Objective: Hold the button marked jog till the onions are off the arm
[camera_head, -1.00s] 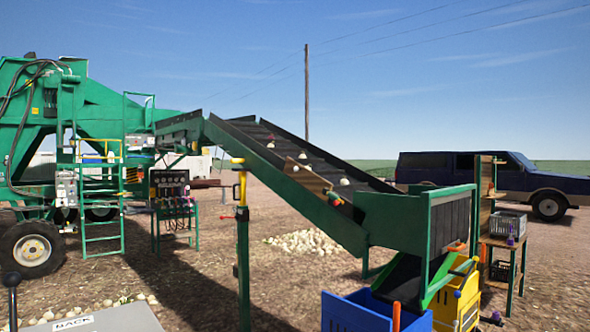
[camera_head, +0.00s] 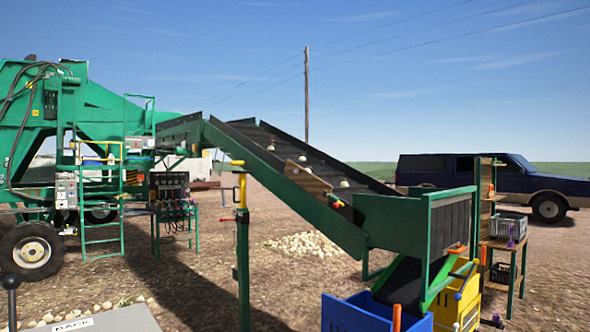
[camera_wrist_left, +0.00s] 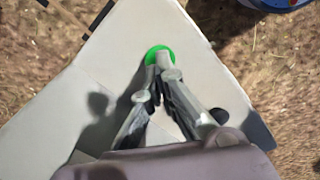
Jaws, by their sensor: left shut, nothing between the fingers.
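The sloping elevator arm (camera_head: 285,172) is green-sided with a dark belt. Pale onions lie on it, one near the middle (camera_head: 345,184) and others higher up (camera_head: 271,147). A tilted wooden board (camera_head: 308,177) also lies across the belt. In the left wrist view my left gripper (camera_wrist_left: 162,66) is shut and empty. Its tips are over a round green button (camera_wrist_left: 157,51) on a pale panel (camera_wrist_left: 75,85). The tips partly cover the button, and I cannot tell whether it is pressed. No jog marking is readable. My right gripper is in neither view.
A grey panel with a partly cut label (camera_head: 72,326) is at the lower left. A blue crate (camera_head: 345,313) and a yellow crate (camera_head: 465,300) stand below the arm's lower end. A green post (camera_head: 242,265) stands in front of the arm. Bare ground lies around.

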